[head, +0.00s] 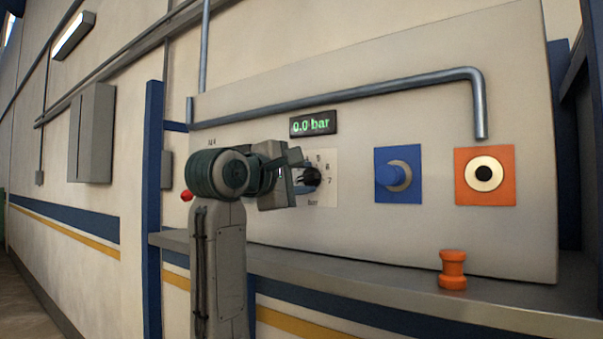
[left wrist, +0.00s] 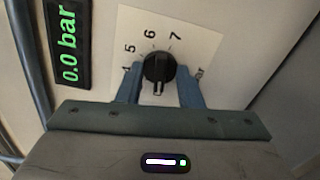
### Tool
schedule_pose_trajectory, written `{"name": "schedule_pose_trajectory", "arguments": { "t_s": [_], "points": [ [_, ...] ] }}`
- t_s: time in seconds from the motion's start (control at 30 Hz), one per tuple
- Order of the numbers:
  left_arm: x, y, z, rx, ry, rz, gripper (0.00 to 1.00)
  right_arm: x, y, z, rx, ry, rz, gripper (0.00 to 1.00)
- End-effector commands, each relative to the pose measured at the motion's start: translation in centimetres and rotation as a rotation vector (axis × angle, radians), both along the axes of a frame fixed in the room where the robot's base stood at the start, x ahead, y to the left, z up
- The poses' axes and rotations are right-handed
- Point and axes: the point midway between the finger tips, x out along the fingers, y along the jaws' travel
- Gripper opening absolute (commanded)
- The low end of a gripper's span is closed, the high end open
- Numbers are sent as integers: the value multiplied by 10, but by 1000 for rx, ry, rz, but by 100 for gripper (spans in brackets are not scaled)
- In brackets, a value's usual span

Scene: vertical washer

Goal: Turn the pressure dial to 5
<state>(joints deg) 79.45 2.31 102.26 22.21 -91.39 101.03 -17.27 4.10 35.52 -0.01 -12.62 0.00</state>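The pressure dial is a black round knob (left wrist: 158,68) on a white plate (left wrist: 200,40) with the numbers 4, 5, 6 and 7 and "bar" showing. In the head view the dial (head: 312,176) is partly hidden by my left gripper (head: 298,180). In the left wrist view the blue fingers of my left gripper (left wrist: 160,78) stand apart on either side of the knob, close to it; firm contact does not show. A pale mark shows on the knob's lower part, but its setting is unclear. The display (head: 313,123) reads 0.0 bar. My right gripper is not in view.
Right of the dial are a blue connector (head: 396,175) and an orange plate with a round port (head: 484,176). An orange spool-shaped piece (head: 452,270) stands on the ledge (head: 340,270). A grey pipe (head: 380,90) runs above the display.

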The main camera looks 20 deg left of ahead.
Motion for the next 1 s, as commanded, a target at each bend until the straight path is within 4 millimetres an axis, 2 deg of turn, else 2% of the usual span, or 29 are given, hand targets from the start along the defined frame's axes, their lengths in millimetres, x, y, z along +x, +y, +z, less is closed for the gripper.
{"name": "schedule_pose_trajectory", "arguments": {
  "t_s": [0.1, 0.27, 0.3, 0.67, 1.0],
  "points": [
    [0, 0, -1, 0, 0, 0, 33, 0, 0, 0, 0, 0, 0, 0],
    [0, 0, 0, 0, 0, 0, 3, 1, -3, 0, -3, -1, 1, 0],
    [0, 0, 0, 0, 1, 0, 0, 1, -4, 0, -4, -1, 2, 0],
    [0, 0, -2, 30, -9, 0, 0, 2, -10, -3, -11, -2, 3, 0],
    [0, 0, -4, 229, -81, 0, 0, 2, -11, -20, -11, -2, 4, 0]
  ]
}}
